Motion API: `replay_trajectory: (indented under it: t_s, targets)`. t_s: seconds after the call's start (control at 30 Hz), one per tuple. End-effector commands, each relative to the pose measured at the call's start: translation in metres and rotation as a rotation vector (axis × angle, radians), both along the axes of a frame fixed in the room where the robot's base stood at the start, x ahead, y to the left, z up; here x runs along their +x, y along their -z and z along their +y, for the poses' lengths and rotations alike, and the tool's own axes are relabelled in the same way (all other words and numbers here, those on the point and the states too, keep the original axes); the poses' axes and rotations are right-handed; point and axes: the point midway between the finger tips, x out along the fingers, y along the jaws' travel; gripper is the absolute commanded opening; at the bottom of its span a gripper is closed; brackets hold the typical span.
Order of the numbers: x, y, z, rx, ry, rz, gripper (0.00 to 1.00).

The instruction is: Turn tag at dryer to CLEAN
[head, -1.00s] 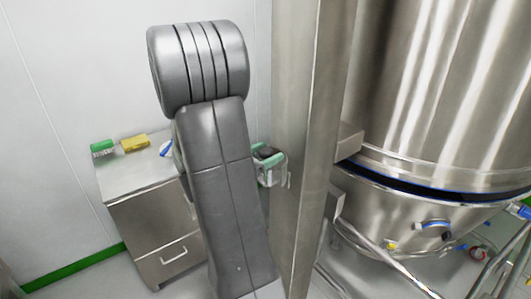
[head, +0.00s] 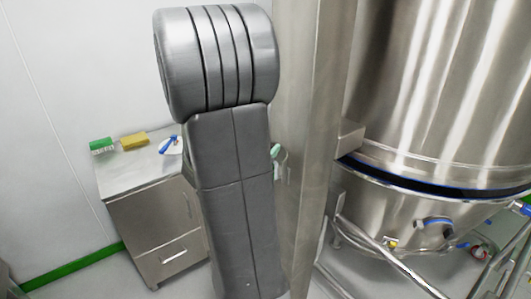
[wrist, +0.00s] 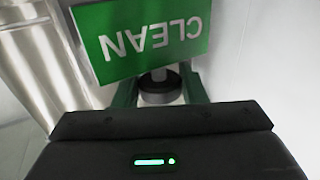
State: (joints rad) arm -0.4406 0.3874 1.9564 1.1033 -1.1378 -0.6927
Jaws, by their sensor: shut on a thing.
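A round dark and grey part shows between the fingers, just under the tag. In the head view my arm hides most of the gripper, and only a small pale green bit (head: 276,151) shows beside the steel post. The tag's face cannot be made out there.
The steel post (head: 312,130) stands close right of my arm. The large steel dryer vessel (head: 440,90) is behind it, with pipes below. At left, a steel cabinet (head: 150,215) bears a green brush (head: 101,146), a yellow block (head: 134,140) and a blue-and-white item (head: 170,146).

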Motion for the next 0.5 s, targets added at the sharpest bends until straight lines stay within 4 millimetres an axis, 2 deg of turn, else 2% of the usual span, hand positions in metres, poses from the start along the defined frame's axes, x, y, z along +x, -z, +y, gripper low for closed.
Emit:
replay_trajectory:
  t_s: [0.43, 0.47, 0.5]
  targets:
    - [-0.0001, -0.0013, 0.0002, -0.001, -0.049, -0.002, 0.15]
    - [-0.0001, -0.0013, 0.0003, -0.001, -0.049, -0.002, 0.42]
    - [-0.0001, -0.0012, 0.0002, -0.001, -0.049, -0.002, 0.49]
